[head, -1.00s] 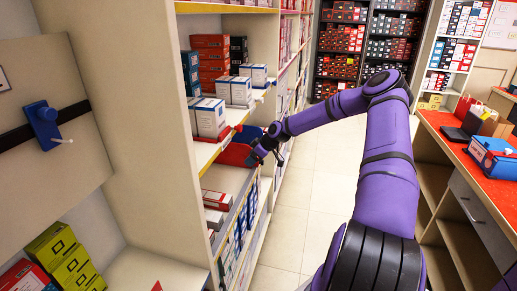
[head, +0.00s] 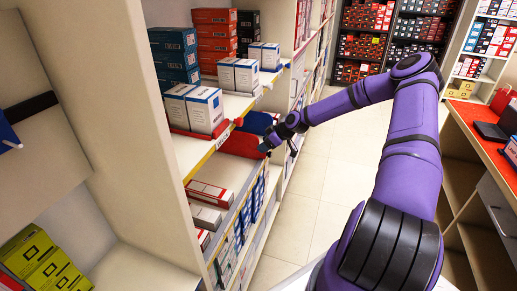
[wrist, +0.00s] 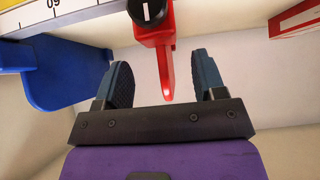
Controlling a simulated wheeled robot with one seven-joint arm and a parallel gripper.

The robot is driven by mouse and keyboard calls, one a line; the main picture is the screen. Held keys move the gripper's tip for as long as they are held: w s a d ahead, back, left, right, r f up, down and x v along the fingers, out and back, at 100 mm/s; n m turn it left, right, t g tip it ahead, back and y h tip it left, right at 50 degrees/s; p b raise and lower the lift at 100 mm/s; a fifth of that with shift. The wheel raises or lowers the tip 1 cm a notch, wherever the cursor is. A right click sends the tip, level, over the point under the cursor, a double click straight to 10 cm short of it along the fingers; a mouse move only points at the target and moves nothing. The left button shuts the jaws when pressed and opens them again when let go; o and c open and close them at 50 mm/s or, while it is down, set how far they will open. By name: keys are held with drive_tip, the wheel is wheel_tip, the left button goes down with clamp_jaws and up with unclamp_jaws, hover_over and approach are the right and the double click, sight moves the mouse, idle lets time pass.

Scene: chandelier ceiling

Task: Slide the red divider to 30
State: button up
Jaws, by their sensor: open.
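The red divider (head: 240,144) stands at the shelf's front edge in the head view. In the wrist view the red divider (wrist: 156,38) has a black knob, and its narrow end hangs between my fingers. My gripper (wrist: 162,75) is open, one finger on each side of the red end, with gaps on both sides. In the head view my gripper (head: 267,146) is at the divider's front right. The scale strip (wrist: 75,10) shows an upside-down 60 at top left. The 30 mark is not readable in either view.
A blue divider (wrist: 62,75) is left of my fingers in the wrist view; it is behind the red one in the head view (head: 258,122). White boxes (head: 195,108) stand on the shelf. Flat boxes (head: 209,194) lie below. The floor (head: 315,165) is clear.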

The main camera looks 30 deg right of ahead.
drive_tip(key=shift+x, duration=2.25)
clamp_jaws()
drive_tip(key=s+a, duration=0.4)
drive_tip(key=a, duration=0.1)
drive_tip(key=s+a, duration=0.4)
drive_tip(key=a, duration=0.1)
drive_tip(key=s+a, duration=0.4)
drive_tip(key=a, duration=0.1)
drive_tip(key=shift+s+a, duration=0.25)
drive_tip(key=shift+a, duration=0.15)
unclamp_jaws()
drive_tip(key=v, duration=1)
drive_tip(key=shift+s+r, duration=0.25)
drive_tip(key=shift+d, duration=0.15)
